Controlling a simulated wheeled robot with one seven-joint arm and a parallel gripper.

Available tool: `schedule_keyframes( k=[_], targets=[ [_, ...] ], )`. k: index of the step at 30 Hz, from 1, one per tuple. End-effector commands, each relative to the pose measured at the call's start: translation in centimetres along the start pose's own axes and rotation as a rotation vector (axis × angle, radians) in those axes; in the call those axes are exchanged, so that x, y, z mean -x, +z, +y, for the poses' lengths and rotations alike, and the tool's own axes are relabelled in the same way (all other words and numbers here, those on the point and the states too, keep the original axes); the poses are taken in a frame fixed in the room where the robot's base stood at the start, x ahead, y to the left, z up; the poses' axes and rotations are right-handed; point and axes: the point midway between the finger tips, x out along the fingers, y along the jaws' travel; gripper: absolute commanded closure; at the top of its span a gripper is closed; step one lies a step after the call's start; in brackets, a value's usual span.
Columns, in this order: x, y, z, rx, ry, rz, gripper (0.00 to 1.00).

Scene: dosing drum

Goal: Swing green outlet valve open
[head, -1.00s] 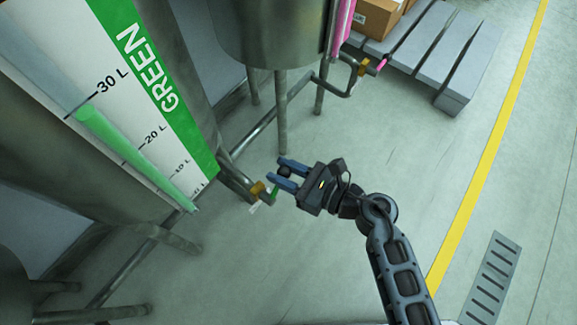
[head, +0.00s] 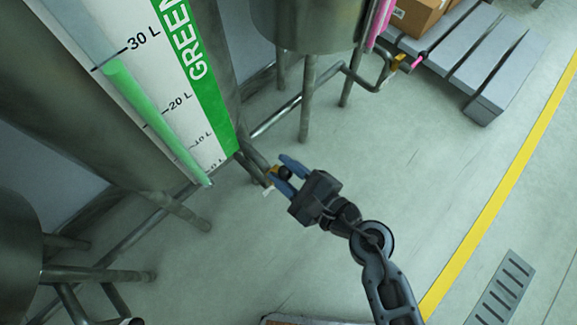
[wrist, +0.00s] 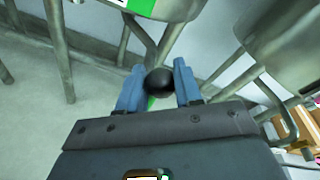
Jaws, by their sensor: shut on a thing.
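The green outlet valve has a brass-coloured body (head: 272,171) on a pipe at the foot of the drum with the GREEN scale. Its handle ends in a round black knob (wrist: 158,82). A bit of the green lever (wrist: 152,103) shows below the knob in the wrist view; in the head view the lever is hidden. My gripper (head: 282,173) is shut on the knob, one blue finger on each side, close to the valve body. The green column in the sight tube (head: 145,119) reaches just under the 30 L mark.
A second drum (head: 305,25) stands to the right, with a pink-handled valve (head: 402,62) on its pipe. A grey pallet (head: 475,60) with cardboard boxes (head: 418,15) is behind it. Drum legs and pipes stand around the valve. The floor to the right is clear, up to a yellow line (head: 500,195).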

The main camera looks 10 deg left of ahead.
Motion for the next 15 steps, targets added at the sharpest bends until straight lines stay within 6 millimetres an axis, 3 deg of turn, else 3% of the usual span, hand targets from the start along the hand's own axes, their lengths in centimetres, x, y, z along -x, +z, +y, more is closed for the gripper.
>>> schedule_keyframes(
  k=[14,15],
  targets=[
    [0.06,-0.31,0.2,0.016,-0.001,0.009,1.0],
    [0.06,-0.31,0.21,0.015,-0.001,0.008,0.63]
  ],
)
